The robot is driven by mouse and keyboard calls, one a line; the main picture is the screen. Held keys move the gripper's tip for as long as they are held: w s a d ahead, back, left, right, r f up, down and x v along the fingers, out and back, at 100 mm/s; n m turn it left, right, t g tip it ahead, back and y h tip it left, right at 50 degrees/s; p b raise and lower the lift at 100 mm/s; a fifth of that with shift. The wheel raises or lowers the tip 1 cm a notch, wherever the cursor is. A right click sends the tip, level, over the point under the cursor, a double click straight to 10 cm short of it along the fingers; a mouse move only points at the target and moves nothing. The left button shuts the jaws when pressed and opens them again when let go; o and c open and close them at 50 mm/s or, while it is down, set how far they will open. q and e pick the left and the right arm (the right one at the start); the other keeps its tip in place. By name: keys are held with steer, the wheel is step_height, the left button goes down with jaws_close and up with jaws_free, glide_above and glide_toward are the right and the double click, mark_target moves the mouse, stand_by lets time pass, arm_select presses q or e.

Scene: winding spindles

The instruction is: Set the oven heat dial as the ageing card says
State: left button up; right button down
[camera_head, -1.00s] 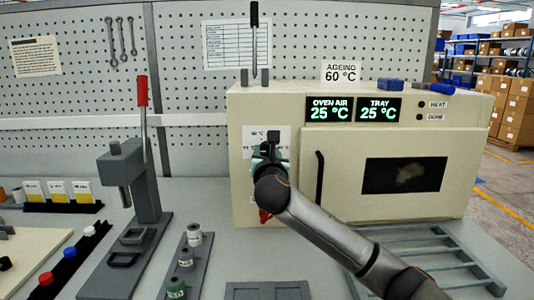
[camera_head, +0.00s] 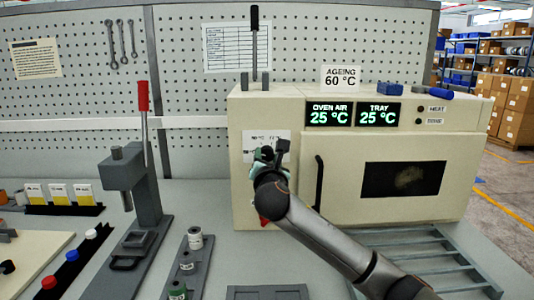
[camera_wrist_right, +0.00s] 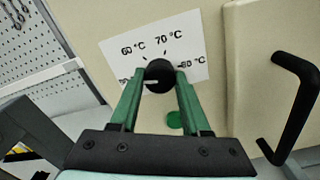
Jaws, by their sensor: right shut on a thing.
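The ageing card (camera_head: 341,77) stands on top of the cream oven (camera_head: 390,215) and reads 60 °C. My right gripper (camera_head: 267,154) is at the oven's left front panel. In the right wrist view its green fingers (camera_wrist_right: 158,92) are shut on the black heat dial (camera_wrist_right: 159,72). The dial's white mark lies at its lower left, pointing toward a partly hidden label at the left. The scale label (camera_wrist_right: 150,48) shows 60 °C, 70 °C and 80 °C around the dial. My left gripper is not in view.
Oven air (camera_head: 329,114) and tray (camera_head: 379,114) displays both read 25 °C. The oven's dark door handle (camera_wrist_right: 290,105) stands out right of the gripper. A green button (camera_wrist_right: 174,119) sits below the dial. A lever press (camera_head: 135,185) stands at left, a slatted rack (camera_head: 420,255) in front.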

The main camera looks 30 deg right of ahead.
steer(key=m+p, duration=0.1)
steer(key=m, duration=0.2)
steer(key=shift+m, duration=0.4)
steer(key=shift+m+p, duration=0.5)
steer(key=shift+m, duration=0.7)
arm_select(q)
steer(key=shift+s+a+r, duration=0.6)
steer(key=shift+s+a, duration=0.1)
arm_select(e)
steer(key=shift+f+m, duration=0.1)
steer(key=shift+m, duration=1.5)
steer(key=shift+c, duration=1.8)
jaws_free()
